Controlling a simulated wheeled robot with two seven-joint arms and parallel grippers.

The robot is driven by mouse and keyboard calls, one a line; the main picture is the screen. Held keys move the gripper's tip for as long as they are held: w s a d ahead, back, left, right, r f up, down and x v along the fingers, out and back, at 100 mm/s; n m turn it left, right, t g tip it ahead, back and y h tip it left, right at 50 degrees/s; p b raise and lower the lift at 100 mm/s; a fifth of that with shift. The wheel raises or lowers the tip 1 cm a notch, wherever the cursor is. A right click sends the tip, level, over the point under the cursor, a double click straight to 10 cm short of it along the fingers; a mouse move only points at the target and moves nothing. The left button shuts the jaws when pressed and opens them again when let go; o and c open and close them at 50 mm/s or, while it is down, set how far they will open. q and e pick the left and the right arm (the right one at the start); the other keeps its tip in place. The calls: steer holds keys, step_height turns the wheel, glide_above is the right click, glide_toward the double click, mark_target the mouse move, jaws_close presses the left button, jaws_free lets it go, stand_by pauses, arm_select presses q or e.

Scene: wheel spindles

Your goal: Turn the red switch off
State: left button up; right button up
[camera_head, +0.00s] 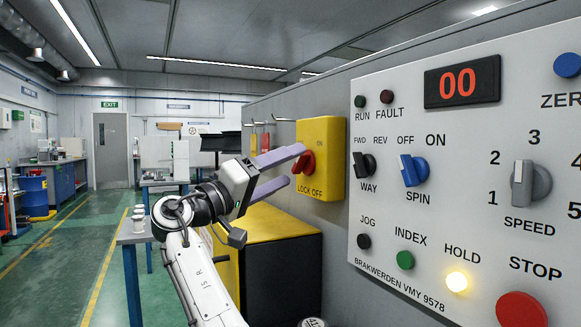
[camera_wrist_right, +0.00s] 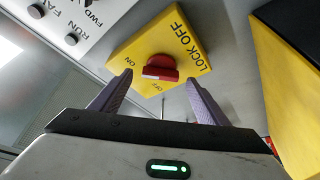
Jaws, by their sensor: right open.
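The red switch (camera_head: 307,162) is a rotary knob on a yellow box (camera_head: 327,178) on the machine's grey wall. In the right wrist view the red switch (camera_wrist_right: 160,67) has a pale mark on its handle, and the handle lies roughly in line with the ON label. The OFF label is on the side nearer my gripper in that picture. My right gripper (camera_head: 296,165) is open and empty, its purple fingers pointing at the knob. In the right wrist view the fingertips (camera_wrist_right: 159,77) stand either side of the knob with gaps; contact is not visible. My left gripper is not in view.
To the right is a white control panel (camera_head: 440,255) with knobs, buttons, a lit HOLD lamp (camera_head: 456,282) and a display reading 00. A yellow and black cabinet (camera_head: 262,230) stands below the box. A blue-legged table (camera_head: 133,235) is at left; open green floor lies beyond.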

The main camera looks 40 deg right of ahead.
mark_target(303, 163)
steer(key=shift+x, duration=1.2)
